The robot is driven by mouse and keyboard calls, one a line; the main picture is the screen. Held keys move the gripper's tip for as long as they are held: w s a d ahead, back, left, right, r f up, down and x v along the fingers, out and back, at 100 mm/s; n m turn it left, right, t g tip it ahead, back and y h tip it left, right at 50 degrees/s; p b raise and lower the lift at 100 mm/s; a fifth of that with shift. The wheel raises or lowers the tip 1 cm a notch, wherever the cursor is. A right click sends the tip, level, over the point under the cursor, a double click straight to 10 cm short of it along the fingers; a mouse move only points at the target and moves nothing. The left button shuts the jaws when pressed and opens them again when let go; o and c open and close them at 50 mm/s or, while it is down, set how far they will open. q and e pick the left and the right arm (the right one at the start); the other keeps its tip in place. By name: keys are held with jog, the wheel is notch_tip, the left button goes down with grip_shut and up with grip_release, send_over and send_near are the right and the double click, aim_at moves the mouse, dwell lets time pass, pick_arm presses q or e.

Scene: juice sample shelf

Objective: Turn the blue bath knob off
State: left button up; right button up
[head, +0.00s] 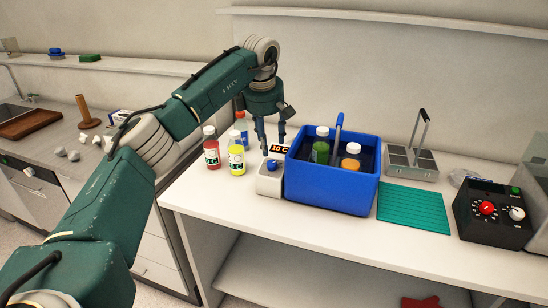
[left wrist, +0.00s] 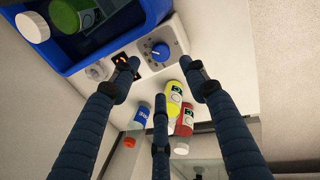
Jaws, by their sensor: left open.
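The blue knob (head: 272,164) is on a small white control box (head: 268,184) joined to the left side of the blue bath (head: 328,186). A lit display (head: 279,149) on the box reads about 10 C. In the left wrist view the knob (left wrist: 160,52) shows on its grey dial, with the display beside it. My left gripper (head: 272,147) points down just above and behind the knob. Its three fingers (left wrist: 161,78) are spread, empty and apart from the knob. The knob's exact setting is too small to tell. My right gripper is not in view.
Red (head: 212,149), yellow (head: 236,155) and blue (head: 242,127) bottles stand close left of the control box. Green (head: 320,149) and orange (head: 350,158) bottles are in the bath. A teal mat (head: 413,207), metal caddy (head: 412,165) and black knob box (head: 490,214) are right.

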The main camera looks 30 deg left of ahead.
aim_at(271, 163)
pick_arm(q)
jog(key=x, duration=0.3)
jog(key=p+x, duration=0.1)
jog(key=x, duration=0.2)
jog(key=shift+s+f, duration=0.15)
jog(key=shift+s, duration=0.05)
jog(key=shift+p+x, duration=0.4)
jog(key=shift+x, duration=0.65)
jog(key=shift+d+f, duration=0.1)
jog(key=shift+f, duration=0.1)
jog(key=shift+w, duration=0.1)
jog(key=shift+c, duration=0.8)
jog(key=c, duration=0.9)
grip_shut()
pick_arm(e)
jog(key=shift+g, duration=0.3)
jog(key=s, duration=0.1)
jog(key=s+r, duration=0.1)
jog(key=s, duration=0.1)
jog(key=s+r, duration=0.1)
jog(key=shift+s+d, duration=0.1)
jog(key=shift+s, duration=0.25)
